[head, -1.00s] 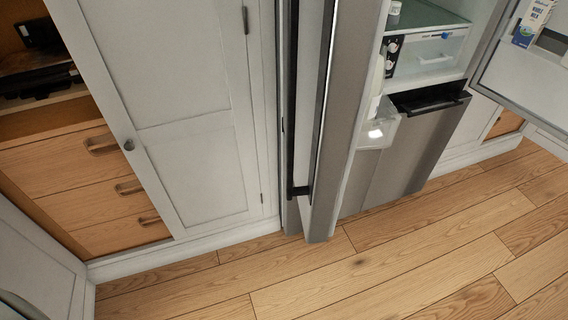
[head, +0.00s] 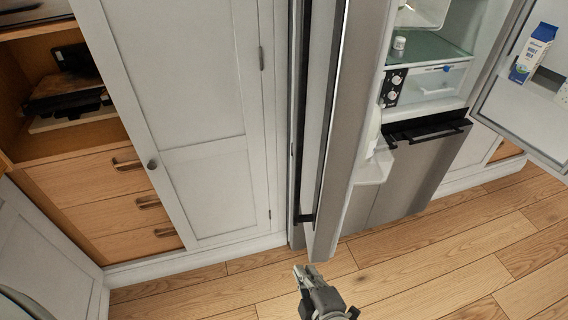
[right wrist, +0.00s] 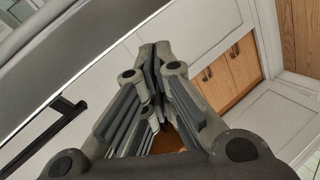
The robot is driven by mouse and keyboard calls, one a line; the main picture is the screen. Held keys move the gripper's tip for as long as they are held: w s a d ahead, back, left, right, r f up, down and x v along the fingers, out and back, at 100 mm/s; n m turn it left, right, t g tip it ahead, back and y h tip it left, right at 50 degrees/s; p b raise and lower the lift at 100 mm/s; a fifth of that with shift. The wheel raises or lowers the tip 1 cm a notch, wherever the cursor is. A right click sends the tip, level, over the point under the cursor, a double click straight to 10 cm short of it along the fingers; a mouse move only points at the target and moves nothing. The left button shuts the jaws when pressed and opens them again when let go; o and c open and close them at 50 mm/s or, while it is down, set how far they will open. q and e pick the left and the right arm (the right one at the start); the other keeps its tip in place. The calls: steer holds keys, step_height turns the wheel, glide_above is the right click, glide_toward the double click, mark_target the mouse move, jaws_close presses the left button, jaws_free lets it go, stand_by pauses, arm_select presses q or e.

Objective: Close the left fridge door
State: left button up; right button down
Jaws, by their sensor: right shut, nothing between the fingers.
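The left fridge door (head: 338,130) stands open and is seen nearly edge-on in the head view. Its long dark handle (head: 322,150) runs down its left face. In the right wrist view the door (right wrist: 110,50) crosses the upper left, with the dark handle (right wrist: 45,130) below it. My right gripper (head: 306,270) is shut and empty, low in the head view, in front of the door's bottom end and apart from it in that view. It also fills the middle of the right wrist view (right wrist: 156,50). My left gripper is out of view.
The right fridge door (head: 530,110) is open, with a milk carton (head: 532,52) on it. A clear drawer (head: 440,82) sits inside the fridge. A white cabinet (head: 195,120) stands left of the fridge, beside wooden drawers (head: 100,185). The wooden floor (head: 430,265) in front is clear.

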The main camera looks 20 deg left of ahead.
steer(key=s+a+r+n+t+y+p, duration=0.1)
steer(key=s+a+r+n+y+p, duration=0.15)
steer(key=r, duration=1.15)
steer(key=s+a+r+n+t+y+p, duration=0.1)
steer(key=s+r+n+t+y, duration=0.15)
steer(key=r, duration=1.15)
arm_select(q)
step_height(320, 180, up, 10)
steer(key=p, duration=0.5)
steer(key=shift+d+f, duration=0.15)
arm_select(e)
steer(key=w+a, duration=0.3)
steer(key=w, duration=0.5)
steer(key=shift+w+f+g+h, duration=0.25)
steer(key=shift+f+g+h, duration=0.05)
steer(key=shift+g, duration=0.15)
